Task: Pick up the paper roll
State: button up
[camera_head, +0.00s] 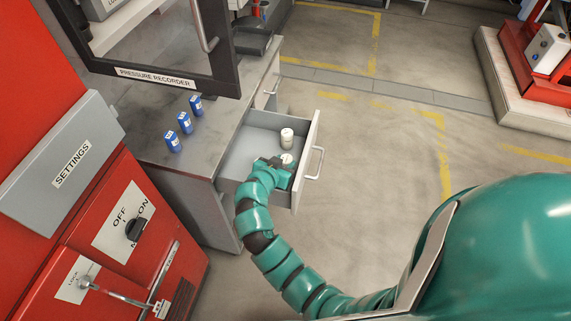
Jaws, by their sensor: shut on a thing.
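An open drawer (248,149) of the grey cabinet holds two white paper rolls. One paper roll (287,138) stands upright farther back, apart from my gripper. The other paper roll (287,159) is at the end of my teal arm, partly hidden by the gripper. My gripper (282,162) is inside the drawer near its front right corner, shut on this nearer roll. The fingertips are small and mostly hidden by the wrist, and I cannot tell whether the roll is lifted off the drawer floor.
Several blue items (185,123) stand on the cabinet top (150,135). The pressure recorder door (155,77) hangs above it. A red control panel (135,210) with a switch and lever is at left. The drawer handle (316,163) projects right. Open floor (380,150) lies beyond.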

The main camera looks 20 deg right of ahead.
notch_tip(320, 180, up, 10)
jog(key=b, duration=0.1)
dwell(0.4)
dwell(0.4)
